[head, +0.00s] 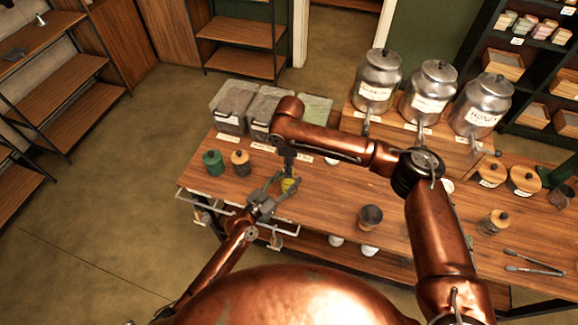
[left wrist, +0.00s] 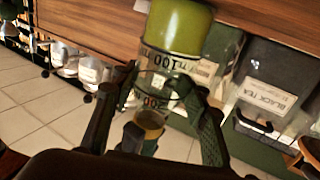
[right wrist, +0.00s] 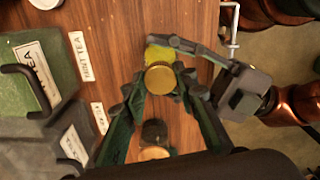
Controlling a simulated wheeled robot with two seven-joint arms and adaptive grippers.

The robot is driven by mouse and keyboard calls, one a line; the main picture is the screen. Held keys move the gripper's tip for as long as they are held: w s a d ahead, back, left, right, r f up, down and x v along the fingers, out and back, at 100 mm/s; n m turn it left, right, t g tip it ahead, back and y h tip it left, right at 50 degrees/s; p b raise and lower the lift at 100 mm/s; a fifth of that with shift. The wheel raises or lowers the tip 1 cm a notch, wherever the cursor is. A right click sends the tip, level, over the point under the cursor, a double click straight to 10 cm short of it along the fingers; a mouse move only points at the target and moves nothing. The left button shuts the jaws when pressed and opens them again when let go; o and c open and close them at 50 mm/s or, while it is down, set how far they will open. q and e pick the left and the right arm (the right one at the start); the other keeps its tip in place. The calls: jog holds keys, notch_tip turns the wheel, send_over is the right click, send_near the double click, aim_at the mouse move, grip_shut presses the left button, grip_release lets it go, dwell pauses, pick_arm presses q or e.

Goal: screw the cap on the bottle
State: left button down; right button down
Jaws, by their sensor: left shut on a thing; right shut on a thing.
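A yellow-green bottle (head: 289,185) stands over the left part of the wooden counter. My left gripper (head: 276,188) comes from the lower left and is shut on it. The bottle (left wrist: 172,28) fills the top middle of the left wrist view, with a dark printed label between my fingers. My right gripper (head: 288,160) reaches down from above, directly over the bottle. In the right wrist view, the round gold cap (right wrist: 160,78) sits between my right fingertips, which are shut on it. The cap lines up with the bottle (right wrist: 158,53); whether the threads are engaged is hidden.
A green jar (head: 213,163) and a wooden-lidded jar (head: 240,163) stand left of the grippers. Clear tea bins (head: 232,105) are behind. Metal canisters (head: 430,90) stand on a raised shelf.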

jog(key=c, duration=1.5)
grip_release()
jog(key=shift+o, duration=0.2)
notch_tip(320, 180, up, 12)
pick_arm(q)
jog(key=c, duration=1)
grip_release()
jog(key=shift+c, duration=0.2)
pick_arm(e)
jog(key=shift+w, duration=0.1)
pick_arm(q)
jog(key=v, duration=1.2)
